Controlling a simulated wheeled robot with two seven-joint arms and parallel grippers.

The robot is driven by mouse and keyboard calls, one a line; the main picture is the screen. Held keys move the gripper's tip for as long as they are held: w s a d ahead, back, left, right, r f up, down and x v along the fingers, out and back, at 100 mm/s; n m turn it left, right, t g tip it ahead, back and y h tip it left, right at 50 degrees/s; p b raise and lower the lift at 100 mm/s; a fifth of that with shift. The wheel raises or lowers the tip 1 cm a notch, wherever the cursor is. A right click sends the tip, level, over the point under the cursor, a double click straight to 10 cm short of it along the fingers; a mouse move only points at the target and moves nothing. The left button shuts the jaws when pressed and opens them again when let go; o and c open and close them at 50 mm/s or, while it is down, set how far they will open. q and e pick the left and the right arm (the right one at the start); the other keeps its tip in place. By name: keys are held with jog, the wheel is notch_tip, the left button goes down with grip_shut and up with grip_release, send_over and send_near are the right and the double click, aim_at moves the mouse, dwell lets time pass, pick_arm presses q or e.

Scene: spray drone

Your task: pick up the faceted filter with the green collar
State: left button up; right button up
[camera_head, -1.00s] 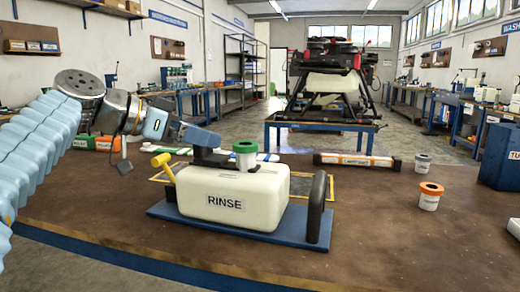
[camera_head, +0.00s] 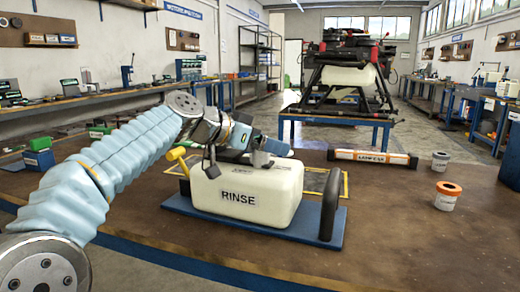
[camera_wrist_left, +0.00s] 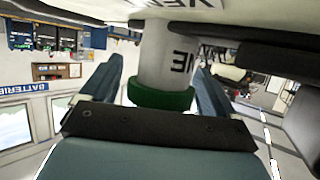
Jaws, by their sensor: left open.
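The filter with the green collar shows in the left wrist view, its green collar (camera_wrist_left: 160,98) between the jaws and its pale body (camera_wrist_left: 167,55) pointing away from the palm. My left gripper (camera_wrist_left: 158,88) is open, with one blue-grey finger on each side of the collar. A gap shows on the left side; contact on the right is unclear. In the head view my left gripper (camera_head: 266,148) is over the top of the white RINSE tank (camera_head: 245,195) and mostly hides the filter. The filter's facets cannot be made out. My right gripper is not in view.
The tank lies on a blue base (camera_head: 185,208) with a black upright pad (camera_head: 329,203) at its right. An orange-collared cup (camera_head: 447,196) and a grey-collared cup (camera_head: 440,161) stand at right. A labelled bar (camera_head: 372,157) lies behind. The front right table (camera_head: 420,245) is clear.

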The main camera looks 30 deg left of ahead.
pick_arm(q)
jog(key=c, duration=1.1)
jog(key=shift+o, duration=0.2)
